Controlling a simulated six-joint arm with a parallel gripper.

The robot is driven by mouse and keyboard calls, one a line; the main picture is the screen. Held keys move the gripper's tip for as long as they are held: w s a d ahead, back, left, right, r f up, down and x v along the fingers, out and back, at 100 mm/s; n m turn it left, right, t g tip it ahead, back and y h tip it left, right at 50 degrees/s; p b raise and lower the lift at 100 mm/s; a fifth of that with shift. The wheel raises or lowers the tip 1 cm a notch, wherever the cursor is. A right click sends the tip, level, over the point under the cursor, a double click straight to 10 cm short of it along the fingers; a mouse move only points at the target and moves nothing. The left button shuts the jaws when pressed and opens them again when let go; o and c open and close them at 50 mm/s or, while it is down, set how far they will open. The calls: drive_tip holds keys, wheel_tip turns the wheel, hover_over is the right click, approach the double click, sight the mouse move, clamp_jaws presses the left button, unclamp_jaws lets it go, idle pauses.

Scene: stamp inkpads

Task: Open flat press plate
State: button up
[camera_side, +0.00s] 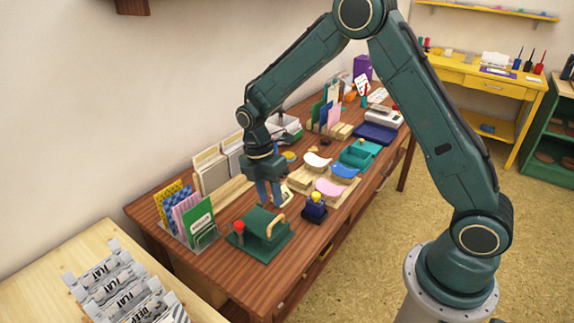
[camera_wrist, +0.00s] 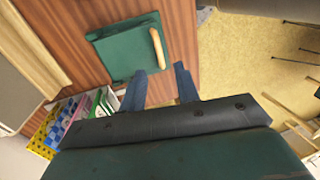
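A green press (camera_side: 268,246) sits near the front end of the brown table, with a tan handle (camera_side: 275,226) along its right side and a red knob (camera_side: 239,226) at its left. In the wrist view the press's green plate (camera_wrist: 120,52) and tan handle (camera_wrist: 157,48) lie beyond my fingertips; the plate looks flat and shut. My gripper (camera_side: 268,196) hangs behind and above the press in the side view. Its two blue fingers are apart and empty in the wrist view (camera_wrist: 161,78). I cannot tell its exact height above the press.
A dark blue block with a yellow knob (camera_side: 315,206) stands right of the press. A rack of coloured cards (camera_side: 196,221) stands to its left. Wooden trays with coloured pads (camera_side: 328,187) lie further back. A pale side table (camera_side: 60,275) holds labelled grey holders. Bare wood lies in front of the press.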

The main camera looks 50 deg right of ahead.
sight(276, 219)
drive_tip(key=shift+s+f, duration=0.2)
drive_tip(key=shift+f, duration=0.75)
drive_tip(key=shift+s+f, duration=0.2)
drive_tip(key=shift+f, duration=0.75)
drive_tip(key=shift+s+f, duration=0.2)
drive_tip(key=shift+f, duration=0.75)
clamp_jaws()
